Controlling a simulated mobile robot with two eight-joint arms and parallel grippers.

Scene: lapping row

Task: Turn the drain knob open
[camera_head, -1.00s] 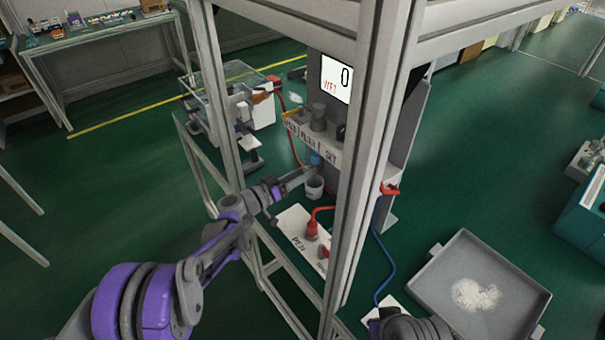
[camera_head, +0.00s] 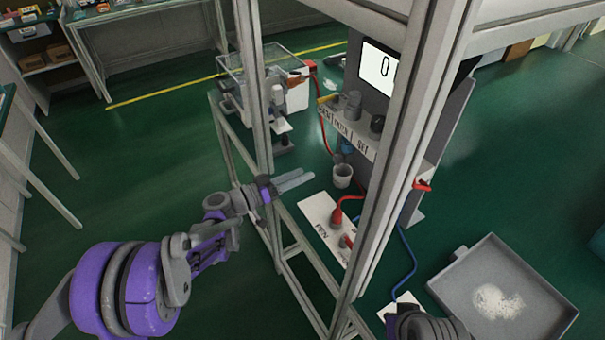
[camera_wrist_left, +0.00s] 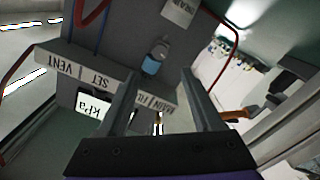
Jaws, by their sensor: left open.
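A small blue fitting with a grey end (camera_wrist_left: 153,62), which looks like the drain knob, sits beside a DRAIN label (camera_wrist_left: 178,10) in the left wrist view. In the head view it shows as a small blue patch (camera_head: 347,147) under the labelled shelf, partly hidden. My left gripper (camera_head: 298,181) is open and empty, left of and apart from the fitting. In the left wrist view its two fingers (camera_wrist_left: 160,76) point toward the panel, with the fitting beyond the gap between the tips. The knob's turn position is too small to tell. My right gripper's fingers are not in view.
A labelled shelf (camera_head: 346,132) with dark knobs juts out above the fitting. Frame posts (camera_head: 408,150) stand close to my left arm. A red plug (camera_head: 338,217) and a grey tray of white powder (camera_head: 465,285) are lower right.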

